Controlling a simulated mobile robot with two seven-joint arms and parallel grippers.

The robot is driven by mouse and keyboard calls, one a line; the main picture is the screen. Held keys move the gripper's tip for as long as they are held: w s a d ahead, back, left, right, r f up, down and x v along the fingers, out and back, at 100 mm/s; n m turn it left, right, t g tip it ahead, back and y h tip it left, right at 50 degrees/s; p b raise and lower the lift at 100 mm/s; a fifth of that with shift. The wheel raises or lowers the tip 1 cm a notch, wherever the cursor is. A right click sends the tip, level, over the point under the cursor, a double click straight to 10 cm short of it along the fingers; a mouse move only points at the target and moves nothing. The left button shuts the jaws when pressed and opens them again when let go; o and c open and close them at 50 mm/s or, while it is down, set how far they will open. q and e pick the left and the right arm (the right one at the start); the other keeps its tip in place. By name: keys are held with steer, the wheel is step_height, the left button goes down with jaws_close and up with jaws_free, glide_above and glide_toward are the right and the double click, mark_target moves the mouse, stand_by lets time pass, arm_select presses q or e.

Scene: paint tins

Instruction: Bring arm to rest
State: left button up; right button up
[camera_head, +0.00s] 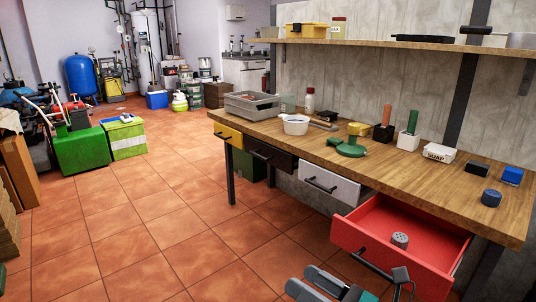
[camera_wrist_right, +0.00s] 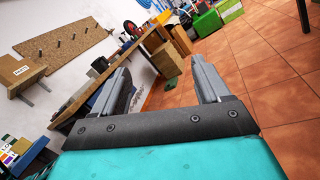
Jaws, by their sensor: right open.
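My right gripper (camera_head: 305,281) is at the bottom edge of the head view, in front of and apart from the open red drawer (camera_head: 370,222). Its two grey fingers point left in that view, and part of its teal body shows behind them. In the right wrist view, the gripper (camera_wrist_right: 158,67) is open, with its fingers well apart and nothing between them. My left gripper is not in view.
The workbench (camera_head: 335,150) runs along the right with several small items on top. A grey perforated cylinder (camera_head: 400,240) is inside the drawer. The tiled floor (camera_head: 150,230) to the left is clear. A green box (camera_head: 83,152) stands farther back.

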steer(key=s+d+f+m+t+h, duration=0.1)
steer(key=s+d+f+m+h, duration=0.2)
steer(key=m, duration=0.8)
steer(key=d+f+m+t+h, duration=0.1)
steer(key=d+f+m+h, duration=0.1)
steer(key=f+m+h, duration=0.6)
steer(key=s+d+f+m+h, duration=0.1)
steer(key=s+d+f+m, duration=0.15)
steer(key=m, duration=1.05)
steer(key=s+f+m+g, duration=0.3)
steer(key=s+f+m, duration=0.2)
steer(key=s+m, duration=0.15)
arm_select(q)
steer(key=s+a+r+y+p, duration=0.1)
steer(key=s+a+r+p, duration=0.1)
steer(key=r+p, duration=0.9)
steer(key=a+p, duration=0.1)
steer(key=p, duration=0.4)
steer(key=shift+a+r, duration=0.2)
arm_select(e)
step_height(320, 180, up, 12)
steer(key=d+h, duration=0.1)
steer(key=d, duration=0.2)
steer(key=shift+f+h, duration=0.15)
steer(key=shift+h, duration=0.15)
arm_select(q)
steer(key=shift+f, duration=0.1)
arm_select(e)
steer(key=shift+s, duration=0.1)
